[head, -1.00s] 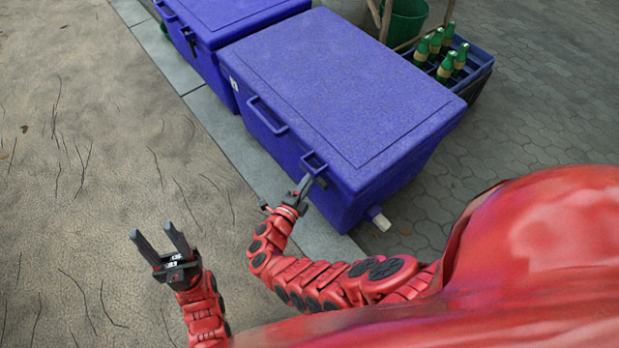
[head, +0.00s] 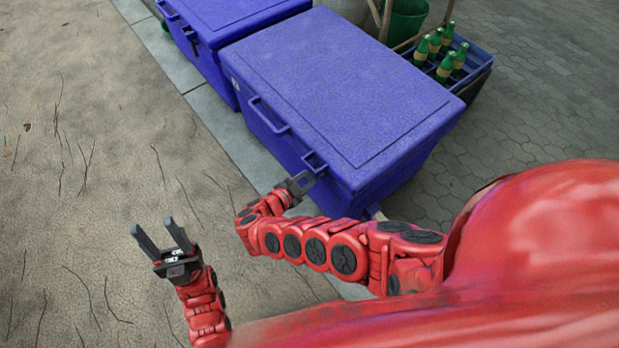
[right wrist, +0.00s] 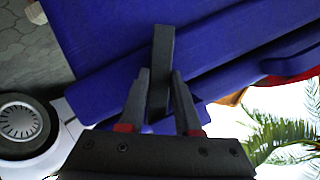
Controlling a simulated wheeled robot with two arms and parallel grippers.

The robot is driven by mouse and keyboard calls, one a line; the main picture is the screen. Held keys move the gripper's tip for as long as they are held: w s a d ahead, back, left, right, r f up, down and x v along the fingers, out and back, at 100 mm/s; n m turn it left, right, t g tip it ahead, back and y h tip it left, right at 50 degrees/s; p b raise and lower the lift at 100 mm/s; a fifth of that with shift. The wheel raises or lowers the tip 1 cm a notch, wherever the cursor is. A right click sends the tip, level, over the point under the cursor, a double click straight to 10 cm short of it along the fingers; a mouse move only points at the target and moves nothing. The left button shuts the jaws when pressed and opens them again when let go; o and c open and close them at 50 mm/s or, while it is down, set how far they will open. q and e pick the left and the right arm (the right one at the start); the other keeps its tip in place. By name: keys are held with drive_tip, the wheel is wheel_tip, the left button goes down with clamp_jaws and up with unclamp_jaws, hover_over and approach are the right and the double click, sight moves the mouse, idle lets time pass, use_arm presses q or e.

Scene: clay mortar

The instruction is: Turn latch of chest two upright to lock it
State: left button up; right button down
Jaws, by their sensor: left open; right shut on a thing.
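The nearer blue chest (head: 340,80) has its lid closed. A small pale label (head: 235,85) on its front is too small to read. My right gripper (head: 303,184) is at the chest's front, near its right corner, just below a blue loop-like fitting (head: 315,162). In the right wrist view my right gripper (right wrist: 160,75) is shut on a dark bar-like latch (right wrist: 162,45), which sticks out past the fingertips against the blue chest wall (right wrist: 105,40). Whether the latch stands upright is hard to tell. My left gripper (head: 152,232) is open and empty, over bare ground.
A second blue chest (head: 225,20) stands behind at the upper left. A crate with several green bottles (head: 478,68) and a green bucket (head: 406,18) are beyond the nearer chest.

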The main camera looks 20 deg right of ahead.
drive_tip(key=n+g+b, duration=0.1)
drive_tip(key=n+b, duration=0.1)
drive_tip(key=shift+w+f+g+b, duration=0.1)
drive_tip(key=shift+w+g+b, duration=0.05)
drive_tip(key=shift+g+b, duration=0.2)
drive_tip(key=shift+n+g+h+b, duration=0.4)
drive_tip(key=shift+n+g+b, duration=0.25)
drive_tip(key=shift+n+b, duration=0.4)
drive_tip(key=c, duration=0.6)
unclamp_jaws()
drive_tip(key=shift+a+r, duration=0.1)
drive_tip(key=shift+r, duration=0.1)
